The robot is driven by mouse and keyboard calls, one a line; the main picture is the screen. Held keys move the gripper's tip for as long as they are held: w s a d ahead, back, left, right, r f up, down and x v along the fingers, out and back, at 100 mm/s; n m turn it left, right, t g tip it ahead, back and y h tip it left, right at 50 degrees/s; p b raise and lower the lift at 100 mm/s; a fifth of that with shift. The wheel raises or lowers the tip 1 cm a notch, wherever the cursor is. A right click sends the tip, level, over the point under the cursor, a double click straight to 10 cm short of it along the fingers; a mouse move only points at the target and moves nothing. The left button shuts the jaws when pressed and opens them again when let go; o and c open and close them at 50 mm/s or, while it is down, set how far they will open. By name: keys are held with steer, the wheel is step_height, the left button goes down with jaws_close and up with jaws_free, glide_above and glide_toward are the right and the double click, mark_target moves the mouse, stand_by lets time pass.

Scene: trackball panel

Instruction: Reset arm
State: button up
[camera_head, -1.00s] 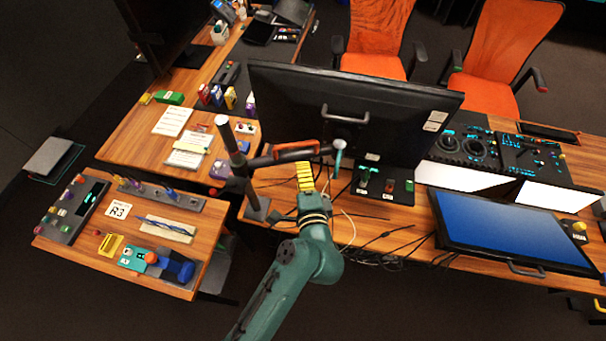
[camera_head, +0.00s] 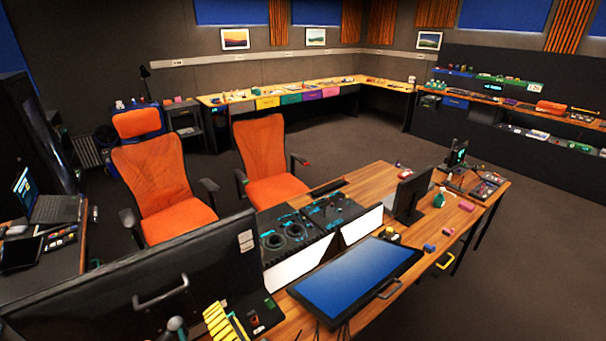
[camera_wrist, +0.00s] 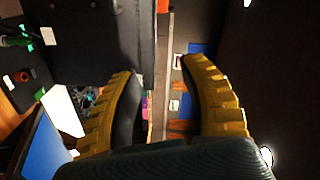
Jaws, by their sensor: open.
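My gripper (camera_wrist: 158,68) is open in the wrist view. Its two yellow ribbed fingers stand wide apart, and nothing is held between them. In the head view a yellow ribbed finger of my gripper (camera_head: 217,322) shows at the bottom edge, in front of the large dark monitor (camera_head: 150,285). The rest of my arm is mostly out of the head view. In the wrist view the dark monitor back (camera_wrist: 85,40) lies beyond the left finger.
A tilted blue screen (camera_head: 345,275) and a black control panel with round dials (camera_head: 287,240) stand on the wooden desk right of the monitor. Two orange chairs (camera_head: 160,185) (camera_head: 268,160) are behind the desk. Open floor (camera_head: 545,270) lies at the right.

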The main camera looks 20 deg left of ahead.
steer(key=w+d+r+t+h, duration=0.3)
steer(key=d+r+t, duration=0.2)
steer(key=d+r, duration=0.6)
steer(key=s+d+r+n+t+h, duration=0.1)
steer(key=s+d+r+t+h, duration=0.1)
steer(key=s+d+r+h, duration=0.3)
steer(key=d+r+n+t+h+p, duration=0.1)
steer(key=d+r+n+t+h, duration=0.15)
steer(key=d+r, duration=0.4)
steer(key=s+d+r+n+t+h, duration=0.1)
steer(key=s+d+r+t+h, duration=0.15)
steer(key=d+r+h, duration=0.35)
step_height(320, 180, up, 10)
steer(key=y+p, duration=0.2)
steer(key=p, duration=0.9)
steer(key=shift+s+d+m, duration=0.2)
steer(key=shift+m, duration=0.15)
steer(key=shift+r+y, duration=0.1)
steer(key=shift+y, duration=0.15)
